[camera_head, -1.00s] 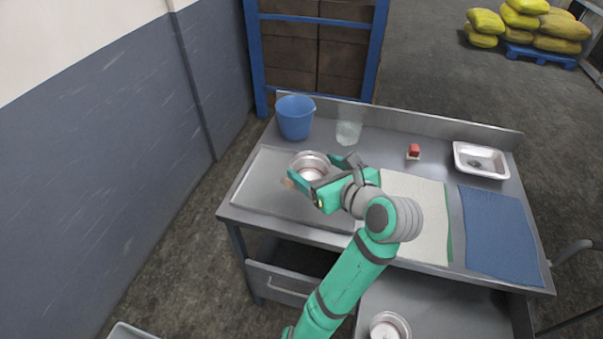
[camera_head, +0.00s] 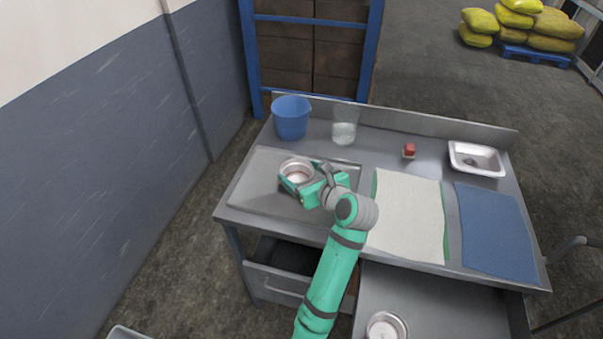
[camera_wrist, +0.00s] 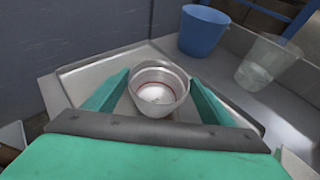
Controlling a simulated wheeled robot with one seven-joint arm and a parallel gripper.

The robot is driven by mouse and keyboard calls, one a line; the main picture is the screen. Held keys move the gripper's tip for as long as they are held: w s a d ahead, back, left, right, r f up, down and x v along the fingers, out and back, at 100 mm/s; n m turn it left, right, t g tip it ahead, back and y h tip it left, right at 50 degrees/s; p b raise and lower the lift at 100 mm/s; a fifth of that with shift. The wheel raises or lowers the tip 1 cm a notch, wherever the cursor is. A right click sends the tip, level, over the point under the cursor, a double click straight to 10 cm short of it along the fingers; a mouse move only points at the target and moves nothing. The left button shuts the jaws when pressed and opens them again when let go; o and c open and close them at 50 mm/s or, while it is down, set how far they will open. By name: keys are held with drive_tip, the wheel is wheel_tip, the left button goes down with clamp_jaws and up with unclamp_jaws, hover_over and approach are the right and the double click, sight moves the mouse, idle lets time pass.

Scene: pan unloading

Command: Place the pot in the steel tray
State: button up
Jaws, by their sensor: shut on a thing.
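The pot (camera_head: 297,171) is a round silver metal vessel, and it also shows in the wrist view (camera_wrist: 158,89), upright between my fingers. My gripper (camera_head: 297,182) is shut on the pot. The steel tray (camera_head: 252,194) is a shallow grey rectangular tray at the left end of the table, and its rim shows around the pot in the wrist view (camera_wrist: 62,92). The pot is over the tray's area. I cannot tell whether its base touches the tray, because my fingers and gripper body hide part of it.
A blue bucket (camera_head: 291,118) and a clear container (camera_head: 345,126) stand behind the tray. A white cloth (camera_head: 408,217), a blue cloth (camera_head: 497,232), a small red item (camera_head: 409,150) and a white-rimmed basin (camera_head: 477,158) are to the right. Another silver pot (camera_head: 386,327) sits on a lower surface.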

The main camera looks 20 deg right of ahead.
drive_tip(key=shift+f, duration=0.15)
drive_tip(key=o, duration=1.1)
drive_tip(key=shift+f, duration=0.1)
drive_tip(key=v, duration=1.2)
